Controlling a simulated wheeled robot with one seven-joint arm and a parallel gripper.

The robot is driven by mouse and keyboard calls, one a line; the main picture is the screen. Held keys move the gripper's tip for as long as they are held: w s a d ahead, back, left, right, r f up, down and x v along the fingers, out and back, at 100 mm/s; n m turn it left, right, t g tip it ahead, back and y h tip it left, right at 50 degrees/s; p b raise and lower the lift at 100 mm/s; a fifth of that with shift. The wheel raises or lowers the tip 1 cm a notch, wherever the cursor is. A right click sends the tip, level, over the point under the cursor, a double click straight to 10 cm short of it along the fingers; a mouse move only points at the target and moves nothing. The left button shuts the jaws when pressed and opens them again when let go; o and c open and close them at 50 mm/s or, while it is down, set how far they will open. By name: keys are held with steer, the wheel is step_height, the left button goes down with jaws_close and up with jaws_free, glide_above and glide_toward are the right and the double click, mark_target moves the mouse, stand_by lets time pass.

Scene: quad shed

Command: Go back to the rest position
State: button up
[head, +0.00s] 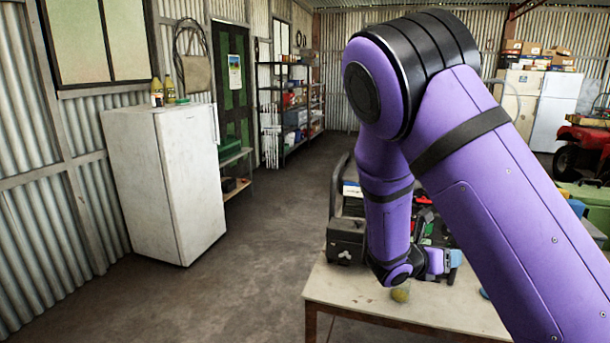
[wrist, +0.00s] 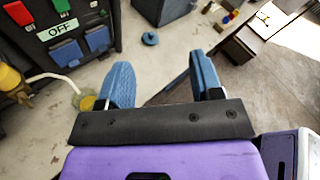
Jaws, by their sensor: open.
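My gripper (wrist: 162,76) shows in the wrist view with its two blue fingers spread wide apart and nothing between them. In the head view my gripper (head: 442,262) is low over the white tabletop (head: 345,285), partly hidden by my arm. The arm is bent, with its forearm hanging down to the table.
A dark panel (wrist: 70,28) with an OFF label and blue covers stands left of the fingers. A yellow-green round thing (head: 400,294) lies near the table's front. A small blue round piece (wrist: 150,39) lies ahead. Open floor (head: 250,285) lies left, before a white fridge (head: 165,180).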

steer(key=s+d+r+m+g+y, duration=0.4)
steer(key=s+r+m+g+y, duration=0.25)
steer(key=s+r+m, duration=0.8)
steer(key=s+a+r+m+t+y, duration=0.2)
steer(key=s+a+r+m+y, duration=0.1)
steer(key=s+m, duration=0.3)
steer(key=s+a+r+m+t+y, duration=0.3)
steer(key=s+r+m, duration=0.3)
steer(key=s, duration=0.4)
steer(key=shift+a+r+m+y, duration=0.15)
steer(key=shift+a+m+y, duration=0.2)
steer(key=shift+m+y, duration=0.35)
